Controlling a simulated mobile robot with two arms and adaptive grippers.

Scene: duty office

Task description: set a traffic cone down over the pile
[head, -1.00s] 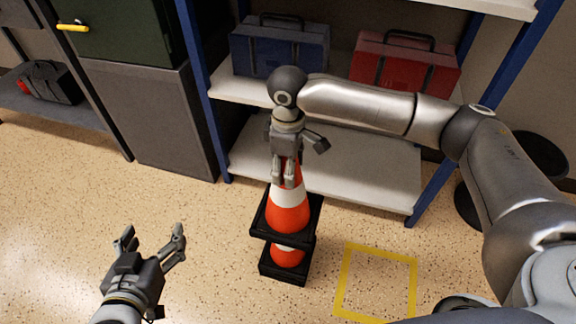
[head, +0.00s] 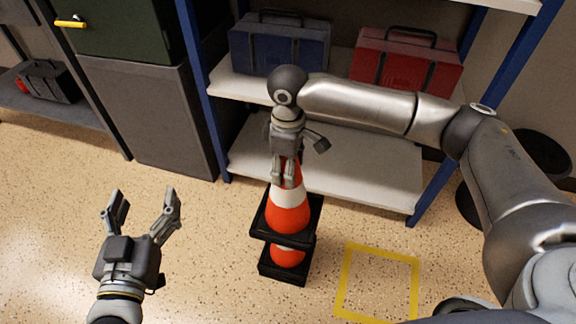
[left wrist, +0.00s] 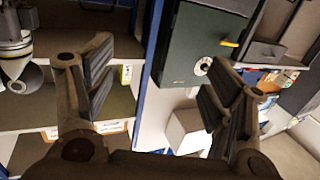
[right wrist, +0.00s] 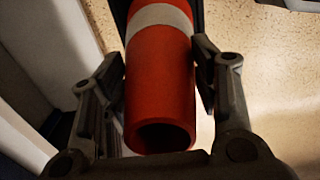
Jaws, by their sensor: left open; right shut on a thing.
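An orange and white traffic cone (head: 288,210) with a black square base stands upright over a lower cone (head: 288,254), whose black base (head: 283,271) is on the floor. A band of the lower cone shows between the two bases. My right gripper (head: 285,182) is shut on the upper cone's top; the right wrist view shows its fingers on both sides of the orange tip (right wrist: 160,105). My left gripper (head: 140,205) is open and empty, above the floor left of the cones. The left wrist view shows its spread fingers (left wrist: 155,95).
A yellow taped square (head: 378,285) on the floor right of the cones is empty. Behind stands a shelf (head: 390,180) with a blue toolbox (head: 280,45) and a red toolbox (head: 405,62). A grey cabinet (head: 160,120) stands at the left. The front left floor is clear.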

